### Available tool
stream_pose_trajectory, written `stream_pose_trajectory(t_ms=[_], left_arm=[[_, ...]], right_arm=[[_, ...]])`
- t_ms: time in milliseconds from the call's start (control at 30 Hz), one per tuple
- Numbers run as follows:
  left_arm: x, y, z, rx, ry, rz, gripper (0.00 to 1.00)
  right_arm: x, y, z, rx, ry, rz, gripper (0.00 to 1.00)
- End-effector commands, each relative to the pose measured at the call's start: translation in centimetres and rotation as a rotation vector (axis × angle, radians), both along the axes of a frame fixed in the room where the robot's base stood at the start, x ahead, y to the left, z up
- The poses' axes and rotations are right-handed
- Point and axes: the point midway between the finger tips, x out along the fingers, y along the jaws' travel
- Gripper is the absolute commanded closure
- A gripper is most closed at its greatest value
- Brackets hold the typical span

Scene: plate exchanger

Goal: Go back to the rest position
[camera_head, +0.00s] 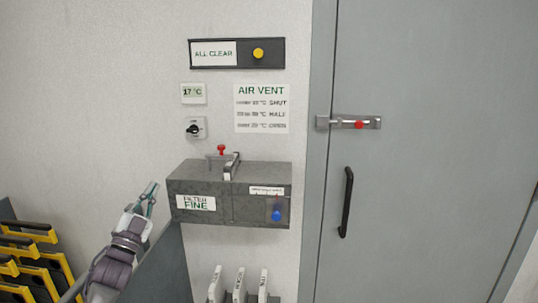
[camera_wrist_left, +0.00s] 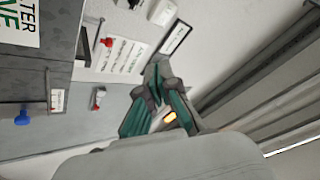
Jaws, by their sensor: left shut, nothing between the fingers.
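My left gripper (camera_head: 151,188) is in the head view, left of the grey filter box (camera_head: 202,181) and a little apart from it in the picture. Its fingers point up and are shut with nothing between them. In the left wrist view the fingertips of my left gripper (camera_wrist_left: 157,72) meet at the middle, with the box's FILTER label (camera_wrist_left: 18,20) at the upper left. My right gripper is not in view.
The box on the wall has a red knob (camera_head: 221,150) on top and a blue knob (camera_head: 277,215) in front. A grey panel (camera_head: 160,272) stands below the gripper. Yellow-black racks (camera_head: 30,240) are at the left. A grey door (camera_head: 430,150) is at the right.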

Motion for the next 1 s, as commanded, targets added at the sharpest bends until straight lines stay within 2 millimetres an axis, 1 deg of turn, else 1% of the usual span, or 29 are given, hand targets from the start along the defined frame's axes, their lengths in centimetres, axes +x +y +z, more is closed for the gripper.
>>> stream_pose_trajectory(t_ms=[33, 100, 167, 300, 400, 467, 500, 567, 600, 667, 700, 767, 800, 867, 900, 967, 1000], left_arm=[[1.0, 1.3, -1.3, -0.071, 0.088, 0.031, 1.0], [2.2, 2.8, -3.3, -0.166, 0.207, 0.07, 1.0], [2.9, 3.9, -5.1, -0.239, 0.302, 0.097, 1.0], [3.7, 5.5, -9.5, -0.393, 0.518, 0.148, 1.0], [3.1, 5.1, -14.6, -0.39, 0.589, 0.16, 1.0], [2.7, 4.9, -17.4, -0.393, 0.632, 0.168, 1.0], [2.4, 4.8, -19.3, -0.395, 0.663, 0.174, 1.0], [1.7, 4.6, -22.3, -0.398, 0.711, 0.183, 1.0], [1.0, 4.4, -24.6, -0.4, 0.748, 0.189, 1.0], [-0.1, 4.1, -28.1, -0.404, 0.806, 0.2, 1.0], [-1.0, 3.9, -30.6, -0.407, 0.847, 0.208, 1.0], [-2.7, 3.6, -34.6, -0.41, 0.913, 0.221, 1.0], [-4.0, 3.3, -37.2, -0.413, 0.959, 0.229, 1.0], [-6.2, 2.8, -41.2, -0.415, 1.028, 0.243, 1.0], [-7.8, 2.5, -43.7, -0.416, 1.074, 0.251, 1.0], [-10.5, 2.0, -47.4, -0.418, 1.144, 0.265, 1.0], [-12.4, 1.7, -49.8, -0.419, 1.191, 0.274, 1.0]], right_arm=[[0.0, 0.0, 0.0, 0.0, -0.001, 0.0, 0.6], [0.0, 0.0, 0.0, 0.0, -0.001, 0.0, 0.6], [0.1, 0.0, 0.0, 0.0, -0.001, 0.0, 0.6], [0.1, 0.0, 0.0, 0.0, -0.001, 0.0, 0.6], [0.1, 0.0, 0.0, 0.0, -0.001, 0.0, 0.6], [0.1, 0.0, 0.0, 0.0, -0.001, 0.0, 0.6], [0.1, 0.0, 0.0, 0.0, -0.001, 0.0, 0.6], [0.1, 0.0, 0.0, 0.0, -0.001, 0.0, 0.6], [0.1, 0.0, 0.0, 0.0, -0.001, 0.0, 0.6], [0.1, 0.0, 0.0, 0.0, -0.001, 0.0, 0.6], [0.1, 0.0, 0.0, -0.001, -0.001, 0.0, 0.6], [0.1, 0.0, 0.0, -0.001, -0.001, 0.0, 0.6], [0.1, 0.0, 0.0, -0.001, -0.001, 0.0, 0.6], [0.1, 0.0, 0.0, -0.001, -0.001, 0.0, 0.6], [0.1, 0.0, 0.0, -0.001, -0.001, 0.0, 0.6], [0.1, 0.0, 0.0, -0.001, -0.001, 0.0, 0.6], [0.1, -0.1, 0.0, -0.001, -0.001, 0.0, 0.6]])
